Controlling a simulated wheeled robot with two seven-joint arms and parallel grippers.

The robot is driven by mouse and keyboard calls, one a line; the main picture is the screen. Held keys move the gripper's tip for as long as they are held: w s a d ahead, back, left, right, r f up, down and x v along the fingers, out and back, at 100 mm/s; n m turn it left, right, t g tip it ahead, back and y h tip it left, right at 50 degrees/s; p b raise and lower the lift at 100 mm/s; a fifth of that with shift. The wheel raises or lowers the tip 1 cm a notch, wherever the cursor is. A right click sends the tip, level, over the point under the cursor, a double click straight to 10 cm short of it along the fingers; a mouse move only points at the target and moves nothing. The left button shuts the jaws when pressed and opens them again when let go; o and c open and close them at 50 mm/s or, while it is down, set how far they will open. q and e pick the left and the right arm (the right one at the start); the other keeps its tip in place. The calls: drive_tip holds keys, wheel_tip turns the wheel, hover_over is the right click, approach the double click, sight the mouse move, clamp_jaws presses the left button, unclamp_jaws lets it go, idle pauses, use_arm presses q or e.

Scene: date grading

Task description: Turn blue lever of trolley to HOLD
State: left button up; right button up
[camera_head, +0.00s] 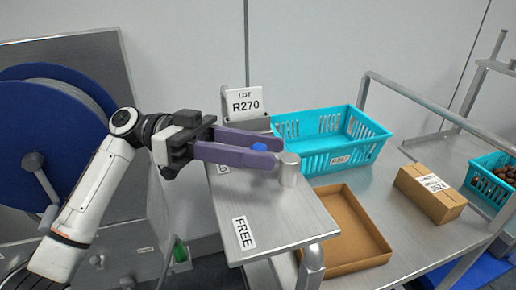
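My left gripper (279,153) has two long purple fingers and reaches in from the left over the trolley's grey metal plate (270,215). A small part of the blue lever (259,146) shows between the fingers; the rest is hidden by them. The fingers stand a little apart around it, but I cannot tell whether they press on it. A grey metal cylinder (289,170) stands at the fingertips. A label reading FREE (244,232) is on the near part of the plate. Another label (223,168) is mostly hidden under the gripper. The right gripper is not in view.
A turquoise basket (345,163) stands behind and right of the plate, with a LOT R270 sign (245,102) to its left. An open cardboard tray (375,258) and a closed carton (430,195) lie to the right. A large blue reel (50,140) stands at left.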

use_arm(q)
drive_tip(key=shift+a, duration=0.2)
drive_tip(key=b+v, duration=0.1)
drive_tip(key=v, duration=0.9)
